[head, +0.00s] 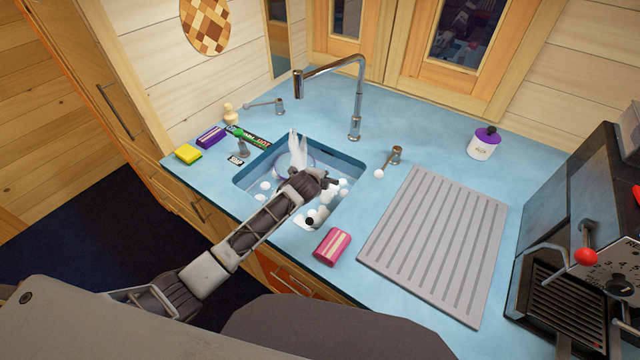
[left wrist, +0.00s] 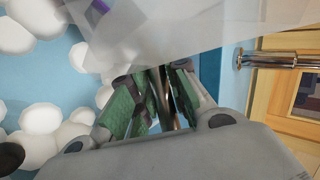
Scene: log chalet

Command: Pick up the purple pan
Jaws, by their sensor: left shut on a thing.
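The purple pan (head: 312,157) sits in the sink, mostly hidden by running water and my arm; only part of its purplish rim shows. A small purple patch (left wrist: 100,6) shows at the top of the left wrist view, behind pale translucent water. My left gripper (head: 328,181) is down in the sink at the pan's near right side. In the left wrist view its green-padded fingers (left wrist: 153,98) are closed around a thin metallic bar, which looks like the pan's handle. My right gripper is not in view.
A pink box (head: 332,246) stands at the front edge, beside a grey drainboard (head: 436,245). A sponge (head: 188,153) and purple box (head: 211,136) lie left. A coffee machine (head: 575,250) stands right.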

